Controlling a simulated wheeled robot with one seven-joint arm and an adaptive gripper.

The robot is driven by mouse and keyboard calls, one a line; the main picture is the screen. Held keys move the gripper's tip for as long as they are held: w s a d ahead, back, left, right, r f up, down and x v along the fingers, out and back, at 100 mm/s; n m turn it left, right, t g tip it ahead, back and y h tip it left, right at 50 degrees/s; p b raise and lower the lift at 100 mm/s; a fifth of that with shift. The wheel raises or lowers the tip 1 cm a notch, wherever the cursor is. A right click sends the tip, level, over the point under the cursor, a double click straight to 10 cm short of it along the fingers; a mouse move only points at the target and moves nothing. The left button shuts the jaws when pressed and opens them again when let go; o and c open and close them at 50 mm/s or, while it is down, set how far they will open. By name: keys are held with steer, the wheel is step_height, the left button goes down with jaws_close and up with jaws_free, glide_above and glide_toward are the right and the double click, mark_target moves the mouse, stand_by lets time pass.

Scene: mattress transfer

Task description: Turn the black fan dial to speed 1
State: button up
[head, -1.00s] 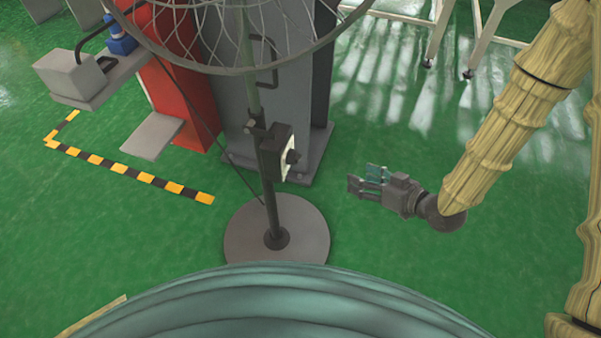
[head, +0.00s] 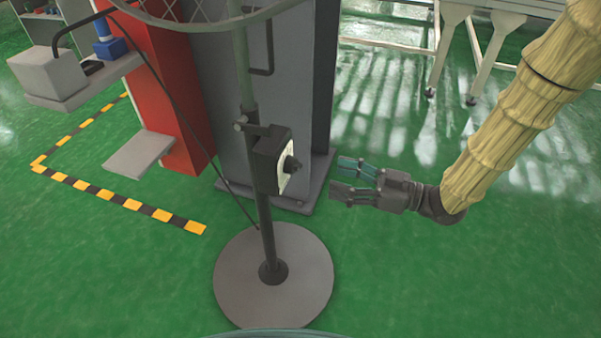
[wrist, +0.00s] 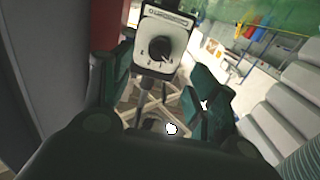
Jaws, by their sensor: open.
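The black fan dial (head: 291,165) sits on the pale face of the control box (head: 266,163), which is fixed to the fan's pole (head: 265,225). In the wrist view the dial (wrist: 160,49) shows on a white panel (wrist: 160,25) with markings around it, too small to read surely. My gripper (head: 342,178) is open and empty, to the right of the dial and apart from it, pointing left toward it. In the wrist view its two fingers (wrist: 165,95) are spread, with the dial beyond and above them.
The fan's round base (head: 310,265) rests on the green floor. A grey cabinet (head: 230,90) and red panel (head: 165,75) stand behind the pole. A wire fan guard (head: 205,15) is above. The floor right of the base is clear. A white-legged table (head: 445,45) stands farther back.

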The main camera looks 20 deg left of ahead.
mark_target(300, 168)
steer(key=a+b, duration=0.2)
steer(key=a, duration=0.8)
steer(key=shift+w+a, duration=0.1)
steer(key=shift+w, duration=0.1)
steer(key=c, duration=1)
